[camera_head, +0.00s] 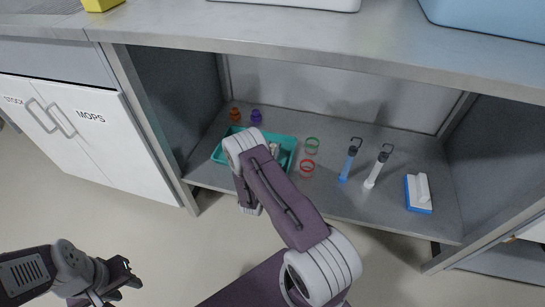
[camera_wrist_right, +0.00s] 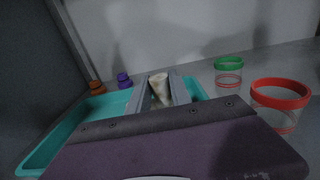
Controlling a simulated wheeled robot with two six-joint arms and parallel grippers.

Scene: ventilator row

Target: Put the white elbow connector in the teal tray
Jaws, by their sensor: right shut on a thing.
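The teal tray (camera_head: 288,141) stands on the lower shelf, partly hidden by my right arm. Its rim also shows in the right wrist view (camera_wrist_right: 62,143). My right gripper (camera_head: 272,150) is over the tray. In the right wrist view its two grey fingers (camera_wrist_right: 161,88) are closed on a whitish piece, the white elbow connector (camera_wrist_right: 159,86). I cannot tell whether the connector touches the tray floor. My left gripper (camera_head: 122,277) is in front of the cabinets, away from the shelf, with its fingers apart and empty.
Right of the tray are a green-rimmed jar (camera_head: 312,145), a red-rimmed jar (camera_head: 307,168), a blue syringe-like item (camera_head: 348,164), a white one (camera_head: 376,170) and a blue-and-white brush (camera_head: 418,192). Orange (camera_head: 235,114) and purple (camera_head: 256,116) pieces stand behind it. A grey countertop (camera_head: 300,40) overhangs the shelf.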

